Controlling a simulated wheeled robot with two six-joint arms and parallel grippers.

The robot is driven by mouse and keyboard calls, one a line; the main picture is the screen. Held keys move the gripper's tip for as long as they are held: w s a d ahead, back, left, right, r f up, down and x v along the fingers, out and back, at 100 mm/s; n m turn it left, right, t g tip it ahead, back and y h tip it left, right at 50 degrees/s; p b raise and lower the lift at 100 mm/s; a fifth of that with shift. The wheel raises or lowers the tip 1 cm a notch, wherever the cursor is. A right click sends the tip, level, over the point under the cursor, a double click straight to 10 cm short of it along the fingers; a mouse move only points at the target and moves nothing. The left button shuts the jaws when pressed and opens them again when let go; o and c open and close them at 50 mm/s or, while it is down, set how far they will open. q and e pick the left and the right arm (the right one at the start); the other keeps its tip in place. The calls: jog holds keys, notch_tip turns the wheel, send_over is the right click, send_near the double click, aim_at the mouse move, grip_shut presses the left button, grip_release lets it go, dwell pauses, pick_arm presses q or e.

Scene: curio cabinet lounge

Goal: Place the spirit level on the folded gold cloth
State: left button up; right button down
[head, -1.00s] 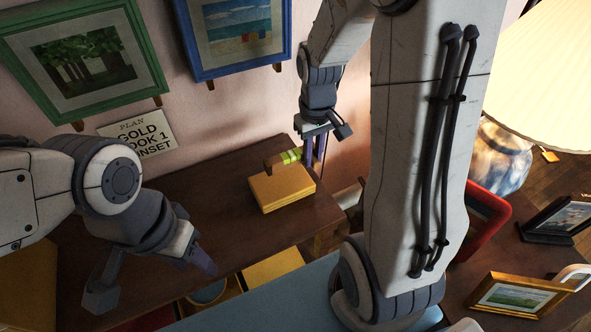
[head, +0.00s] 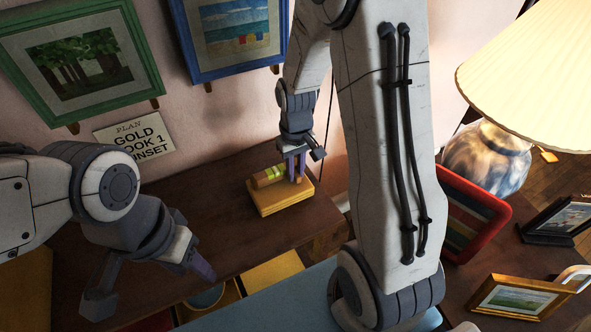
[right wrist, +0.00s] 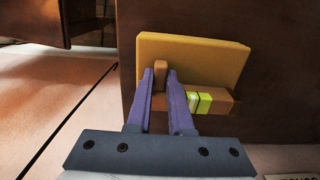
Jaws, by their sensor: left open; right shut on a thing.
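The spirit level (head: 266,177), a brown wooden bar with a yellow-green vial, is in my right gripper (head: 294,170). My right gripper is shut on it near one end. The folded gold cloth (head: 283,205) lies flat on the dark wooden top, directly beneath the level. In the right wrist view the level (right wrist: 220,102) lies across the lower part of the cloth (right wrist: 195,55), with the fingers (right wrist: 160,75) around its other end. I cannot tell whether the level touches the cloth. My left gripper (head: 148,282) is open and empty at the lower left.
The dark wooden top (head: 200,235) has free room left of the cloth. A card (head: 134,140) and framed pictures (head: 82,62) are on the wall behind. A lamp (head: 490,150), a red frame (head: 474,212) and small photo frames (head: 510,297) stand at right.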

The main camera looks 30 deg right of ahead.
jog(key=c, duration=0.8)
grip_release()
notch_tip(320, 180, up, 12)
jog(key=p, duration=0.2)
jog(key=s+a+n, duration=0.2)
jog(key=s+a, duration=0.3)
jog(key=s, duration=0.1)
jog(key=s+a+r+n, duration=0.1)
jog(key=s+a+n, duration=0.1)
jog(key=s+a, duration=0.4)
jog(key=s+a+r+n+y, duration=0.1)
jog(key=s+a+n, duration=0.2)
jog(key=s+a, duration=0.3)
jog(key=shift+s+r, duration=0.1)
jog(key=shift+s, duration=0.7)
notch_tip(320, 180, up, 7)
jog(key=p, duration=0.7)
jog(key=shift+r, duration=0.2)
